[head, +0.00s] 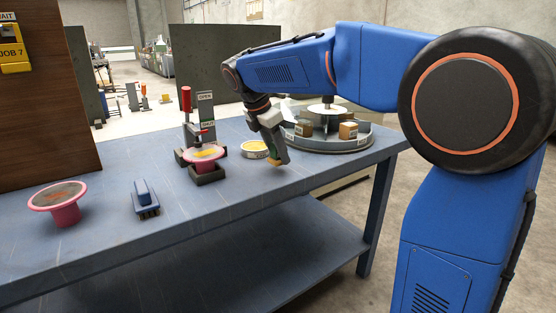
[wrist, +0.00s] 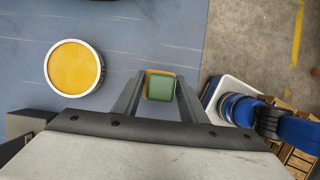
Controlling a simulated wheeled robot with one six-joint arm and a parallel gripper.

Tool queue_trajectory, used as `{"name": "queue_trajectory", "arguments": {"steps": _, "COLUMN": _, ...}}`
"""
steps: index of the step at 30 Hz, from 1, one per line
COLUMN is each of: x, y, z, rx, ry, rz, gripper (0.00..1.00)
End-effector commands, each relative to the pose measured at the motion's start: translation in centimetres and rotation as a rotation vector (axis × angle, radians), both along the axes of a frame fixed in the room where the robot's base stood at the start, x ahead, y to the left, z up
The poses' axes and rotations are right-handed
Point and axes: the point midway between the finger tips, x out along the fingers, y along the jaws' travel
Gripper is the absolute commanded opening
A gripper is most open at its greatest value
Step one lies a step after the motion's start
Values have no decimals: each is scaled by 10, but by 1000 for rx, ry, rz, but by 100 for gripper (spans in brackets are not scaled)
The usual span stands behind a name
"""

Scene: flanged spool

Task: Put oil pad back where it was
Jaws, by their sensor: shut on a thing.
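My gripper (head: 277,152) is over the right part of the blue bench, pointing down, just right of a round tin. In the wrist view my gripper (wrist: 160,80) is shut on a small green block (wrist: 160,89) with a yellow-orange edge, which I take for the oil pad. The gap between block and bench is hard to judge. The round tin (head: 255,149) has a pale rim and a yellow top, and stands left of the fingers in the wrist view (wrist: 74,68). A pink flanged spool (head: 203,153) sits in a dark holder under a red-handled clamp (head: 187,115).
A second pink spool (head: 58,202) stands at the bench's left, near a blue brush-like block (head: 145,198). A round grey tray (head: 327,137) with small boxes is at the back right. The front middle of the bench (head: 215,210) is clear. The bench edge lies close right of my gripper.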

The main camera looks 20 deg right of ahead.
Motion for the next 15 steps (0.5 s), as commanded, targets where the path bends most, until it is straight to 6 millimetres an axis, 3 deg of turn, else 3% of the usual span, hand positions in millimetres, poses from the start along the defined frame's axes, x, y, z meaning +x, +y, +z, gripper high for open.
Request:
{"name": "queue_trajectory", "arguments": {"steps": 5, "x": 0, "y": 0, "z": -23, "rx": -1, "ry": 2, "rz": 1, "gripper": 18}}
{"name": "queue_trajectory", "arguments": {"steps": 15, "x": 0, "y": 0, "z": -26, "rx": 0, "ry": 1, "rz": 1, "gripper": 18}}
